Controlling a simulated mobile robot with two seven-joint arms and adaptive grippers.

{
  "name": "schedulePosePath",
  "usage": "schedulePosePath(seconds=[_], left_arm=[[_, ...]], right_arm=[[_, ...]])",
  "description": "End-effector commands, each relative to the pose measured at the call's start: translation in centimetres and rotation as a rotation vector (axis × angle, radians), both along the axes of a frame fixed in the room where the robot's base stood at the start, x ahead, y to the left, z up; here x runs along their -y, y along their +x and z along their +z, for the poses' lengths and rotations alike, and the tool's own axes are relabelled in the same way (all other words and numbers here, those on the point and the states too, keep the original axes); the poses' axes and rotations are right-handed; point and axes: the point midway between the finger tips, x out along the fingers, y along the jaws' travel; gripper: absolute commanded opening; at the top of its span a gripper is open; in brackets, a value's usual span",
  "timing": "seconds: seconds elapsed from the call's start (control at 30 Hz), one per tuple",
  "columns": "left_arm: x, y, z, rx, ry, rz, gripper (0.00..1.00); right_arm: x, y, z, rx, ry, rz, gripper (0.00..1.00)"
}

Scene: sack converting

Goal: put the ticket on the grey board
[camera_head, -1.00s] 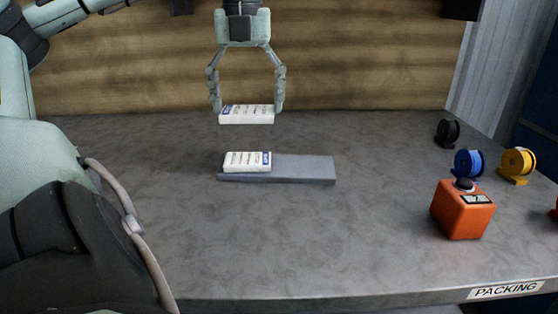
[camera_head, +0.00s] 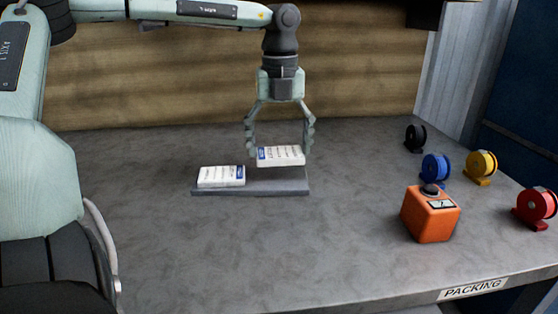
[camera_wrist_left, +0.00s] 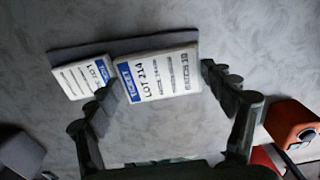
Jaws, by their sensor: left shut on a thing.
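My left gripper (camera_head: 280,152) is shut on a white ticket (camera_head: 282,156) with a blue mark and dark print. It holds this ticket over the right half of the grey board (camera_head: 280,186), very close to it; I cannot tell whether they touch. In the left wrist view the held ticket (camera_wrist_left: 158,78), marked LOT, sits between the fingers and covers part of the board (camera_wrist_left: 85,48). A second white ticket (camera_head: 221,176) lies on the board's left half, beside the held one. My right gripper is not in view.
An orange box (camera_head: 430,218) with a black knob stands right of the board. Black (camera_head: 415,138), blue (camera_head: 435,168), yellow (camera_head: 482,166) and red (camera_head: 536,207) reels line the right side. A wooden wall (camera_head: 170,90) closes the back. The table front is clear.

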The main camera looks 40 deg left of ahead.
Motion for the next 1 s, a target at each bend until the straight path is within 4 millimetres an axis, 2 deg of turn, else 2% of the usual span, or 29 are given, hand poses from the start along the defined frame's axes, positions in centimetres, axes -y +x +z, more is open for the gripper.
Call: schedulePosePath(seconds=[0.3, 0.6, 0.83, 0.87, 1.0], left_arm=[[0.0, -0.1, -3.8, 0.000, -0.002, 0.000, 0.53], [0.0, -0.1, -4.0, 0.001, -0.001, 0.000, 0.53], [0.0, -0.1, -4.2, 0.002, -0.001, 0.000, 0.53], [0.0, -0.1, -4.1, 0.001, -0.001, 0.000, 0.86], [0.0, -0.1, -4.1, 0.001, -0.001, 0.000, 1.00]], right_arm=[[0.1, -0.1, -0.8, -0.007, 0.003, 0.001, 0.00], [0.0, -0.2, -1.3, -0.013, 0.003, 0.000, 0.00], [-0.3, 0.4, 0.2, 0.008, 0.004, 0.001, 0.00], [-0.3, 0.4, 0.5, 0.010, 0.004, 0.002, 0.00], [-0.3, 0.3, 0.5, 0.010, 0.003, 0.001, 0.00]])
